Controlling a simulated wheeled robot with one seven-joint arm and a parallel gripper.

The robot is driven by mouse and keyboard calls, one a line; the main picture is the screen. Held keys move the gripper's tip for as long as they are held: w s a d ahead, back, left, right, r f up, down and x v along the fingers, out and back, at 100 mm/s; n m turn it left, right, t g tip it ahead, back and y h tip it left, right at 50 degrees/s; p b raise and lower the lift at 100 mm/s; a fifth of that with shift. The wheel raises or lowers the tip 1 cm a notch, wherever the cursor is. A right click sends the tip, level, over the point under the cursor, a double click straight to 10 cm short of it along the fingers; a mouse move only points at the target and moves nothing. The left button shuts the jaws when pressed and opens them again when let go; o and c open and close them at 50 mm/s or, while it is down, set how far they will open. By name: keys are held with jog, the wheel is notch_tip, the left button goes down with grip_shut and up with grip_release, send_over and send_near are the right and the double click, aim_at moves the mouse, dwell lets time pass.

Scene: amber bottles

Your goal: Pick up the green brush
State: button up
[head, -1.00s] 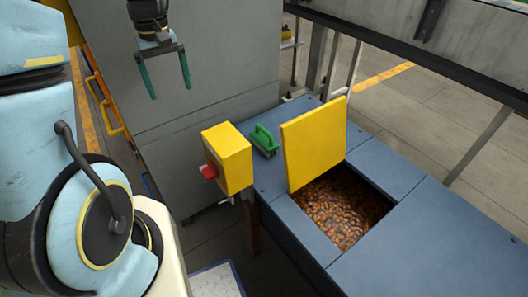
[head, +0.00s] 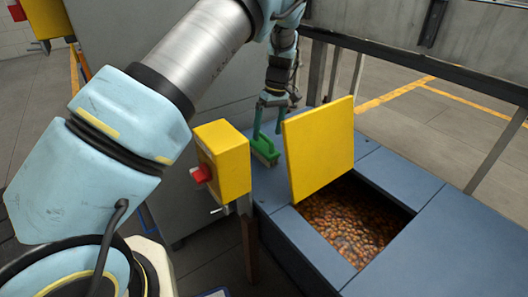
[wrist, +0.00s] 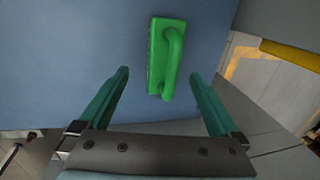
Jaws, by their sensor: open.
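The green brush (head: 264,151) lies on the blue bench top, between the yellow box and the raised yellow lid. Its handle side faces up. In the wrist view the brush (wrist: 165,57) is ahead of my gripper, with its near end reaching about level with the fingertips. My gripper (head: 269,133) is close over the brush in the head view. In the wrist view my gripper (wrist: 159,72) is open and empty, its two green fingers standing to either side of the brush's near end. I cannot tell the exact height gap.
The yellow lid (head: 320,148) stands upright right of the brush, by an opening (head: 350,222) full of amber bottles. A yellow box with a red button (head: 225,158) stands at the left. A dark rail (head: 420,72) runs behind. The blue bench top (head: 440,255) is clear at the front right.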

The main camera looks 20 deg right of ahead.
aim_at(264, 146)
jog(key=shift+s+a+f, duration=0.1)
jog(key=shift+a+f, duration=0.15)
jog(key=shift+f, duration=0.7)
jog(key=shift+s+a+f, duration=0.1)
jog(key=shift+a+f, duration=0.15)
jog(key=shift+f, duration=0.65)
jog(key=shift+s+a+f, duration=0.1)
jog(key=shift+a+f, duration=0.15)
jog(key=shift+f, duration=0.7)
grip_shut()
